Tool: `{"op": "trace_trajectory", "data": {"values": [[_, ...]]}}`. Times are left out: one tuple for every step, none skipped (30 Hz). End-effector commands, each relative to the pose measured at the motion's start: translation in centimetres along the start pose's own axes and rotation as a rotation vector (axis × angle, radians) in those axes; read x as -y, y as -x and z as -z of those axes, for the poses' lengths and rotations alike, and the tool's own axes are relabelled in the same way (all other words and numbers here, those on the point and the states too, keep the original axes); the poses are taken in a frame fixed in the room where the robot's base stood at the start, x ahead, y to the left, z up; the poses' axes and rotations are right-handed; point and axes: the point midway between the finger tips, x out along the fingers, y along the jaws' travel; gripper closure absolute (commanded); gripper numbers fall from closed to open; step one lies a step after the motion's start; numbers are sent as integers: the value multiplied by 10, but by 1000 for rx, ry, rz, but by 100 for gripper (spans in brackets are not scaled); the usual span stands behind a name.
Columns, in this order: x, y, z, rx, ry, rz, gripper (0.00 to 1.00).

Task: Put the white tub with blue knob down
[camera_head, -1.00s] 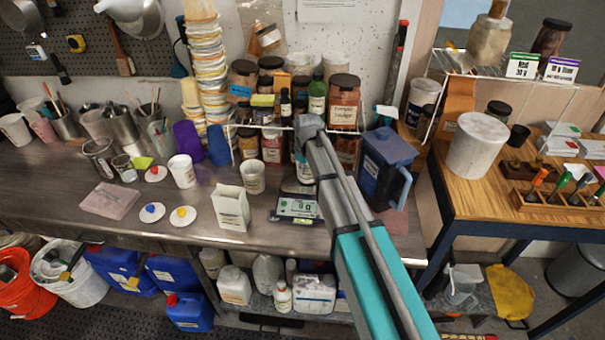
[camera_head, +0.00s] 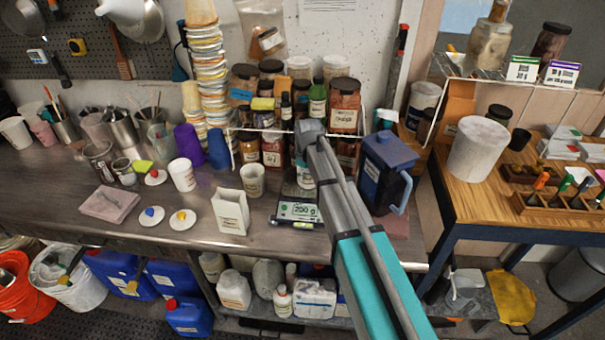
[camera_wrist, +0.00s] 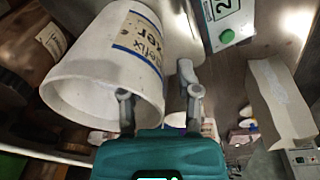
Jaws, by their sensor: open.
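A white tub (camera_wrist: 105,65) with a blue-edged label fills the upper left of the wrist view, close in front of my gripper (camera_wrist: 160,98). My gripper's fingers are apart. One finger overlaps the tub's side and the other is just beside it. No blue knob shows on this tub. In the head view a white tub (camera_head: 305,177) shows partly at the scale (camera_head: 297,212), mostly hidden by my arm. The scale's display reads 200 g. The scale also shows at the top of the wrist view (camera_wrist: 228,36). Contact between tub and scale is hidden.
A white paper bag (camera_head: 231,213) and a paper cup (camera_head: 252,181) stand left of the scale. A dark blue jug (camera_head: 384,170) stands to the right. Jars crowd behind. White discs with blue (camera_head: 152,217) and yellow (camera_head: 183,219) knobs lie at the front left.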

Motion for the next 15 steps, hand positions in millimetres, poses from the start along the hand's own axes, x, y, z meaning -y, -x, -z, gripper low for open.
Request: {"op": "trace_trajectory", "data": {"values": [[0, 0, 0, 0, 0, 0, 57], [0, 0, 0, 0, 0, 0, 57], [0, 0, 0, 0, 0, 0, 57], [0, 0, 0, 0, 0, 0, 57], [0, 1, 0, 0, 0, 0, 57], [0, 1, 0, 0, 0, 0, 57], [0, 2, 0, 0, 0, 0, 57], [0, 2, 0, 0, 0, 0, 57], [0, 4, 0, 0, 0, 0, 57], [0, 5, 0, 0, 0, 0, 57], [0, 6, 0, 0, -1, 0, 57], [0, 8, 0, 0, -1, 0, 57], [0, 10, 0, 0, -1, 0, 57], [0, 12, 0, 0, -1, 0, 57], [0, 14, 0, 0, -1, 0, 57]]}}
